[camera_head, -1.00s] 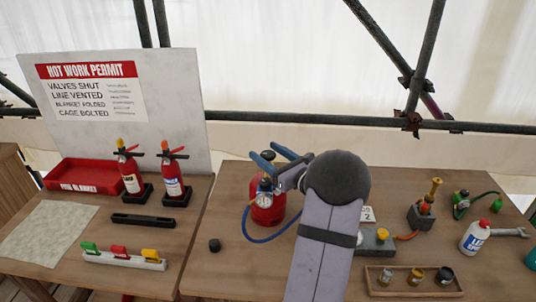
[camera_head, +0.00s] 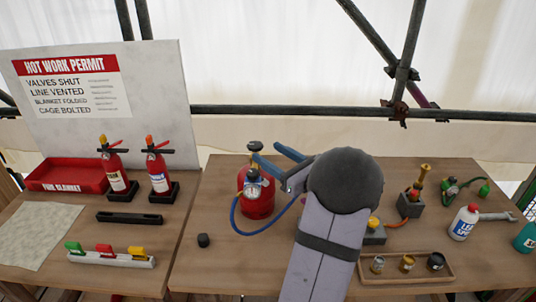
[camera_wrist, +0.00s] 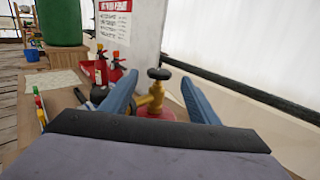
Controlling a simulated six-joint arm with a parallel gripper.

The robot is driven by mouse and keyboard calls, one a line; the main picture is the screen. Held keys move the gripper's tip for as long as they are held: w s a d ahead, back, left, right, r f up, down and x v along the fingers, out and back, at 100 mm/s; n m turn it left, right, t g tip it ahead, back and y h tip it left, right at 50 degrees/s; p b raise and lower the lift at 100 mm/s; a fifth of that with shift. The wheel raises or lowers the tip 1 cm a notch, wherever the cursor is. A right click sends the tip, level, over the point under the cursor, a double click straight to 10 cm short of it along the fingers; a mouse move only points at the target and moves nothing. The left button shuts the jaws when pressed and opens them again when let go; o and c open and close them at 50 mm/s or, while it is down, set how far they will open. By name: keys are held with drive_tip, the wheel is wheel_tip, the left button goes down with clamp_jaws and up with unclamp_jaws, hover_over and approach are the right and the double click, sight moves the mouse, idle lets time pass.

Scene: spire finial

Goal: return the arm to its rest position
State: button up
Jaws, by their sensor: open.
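My gripper (camera_head: 272,160) is open and its two blue fingers point toward the back left in the head view. They are close to the red gas cylinder (camera_head: 257,205), with its black valve knob (camera_head: 254,146) just left of them. In the wrist view the fingers (camera_wrist: 160,100) stand apart with the brass valve (camera_wrist: 155,100) and black knob (camera_wrist: 158,73) seen between and beyond them. I cannot tell whether a finger touches the valve. My grey arm covers the middle of the right table in the head view.
A pressure gauge (camera_head: 253,191) and blue hose (camera_head: 262,232) are at the cylinder. Left are two fire extinguishers (camera_head: 158,168), a red tray (camera_head: 66,176) and a permit board (camera_head: 150,95). Right are a wooden tray (camera_head: 440,277) with small pots and a white bottle (camera_head: 464,222).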

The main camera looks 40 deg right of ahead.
sight(250, 149)
idle(0.3)
drive_tip(key=w+a+r+n+y, duration=0.2)
drive_tip(key=a, duration=0.1)
drive_tip(key=a+r+n+y+p, duration=0.1)
drive_tip(key=a+n, duration=0.1)
drive_tip(key=shift+w+a+r+y, duration=0.1)
drive_tip(key=shift+w+a+y, duration=0.1)
drive_tip(key=shift+w+y, duration=0.15)
drive_tip(key=s+a+f+n+g+y, duration=0.2)
drive_tip(key=a+f+n+g, duration=0.2)
drive_tip(key=a, duration=0.5)
drive_tip(key=s+a+f+n+g+y+p, duration=0.1)
drive_tip(key=a+f+n+g+y, duration=0.25)
drive_tip(key=a, duration=0.55)
drive_tip(key=s+a+f+n+g, duration=0.2)
drive_tip(key=a+f+n+g, duration=0.3)
drive_tip(key=a, duration=0.4)
drive_tip(key=s+a+f+n+g+h+p, duration=0.1)
drive_tip(key=s+f+n+g+h, duration=0.1)
drive_tip(key=s+n+h, duration=0.2)
drive_tip(key=s+a+f+n+g+h+p, duration=0.1)
drive_tip(key=s+f+n+g+h, duration=0.2)
drive_tip(key=s+n, duration=0.7)
drive_tip(key=n+h, duration=0.1)
drive_tip(key=n, duration=0.5)
drive_tip(key=shift+s+a+f+h, duration=0.15)
drive_tip(key=shift+a+f+h, duration=0.1)
drive_tip(key=shift+h, duration=0.15)
drive_tip(key=shift+g, duration=0.25)
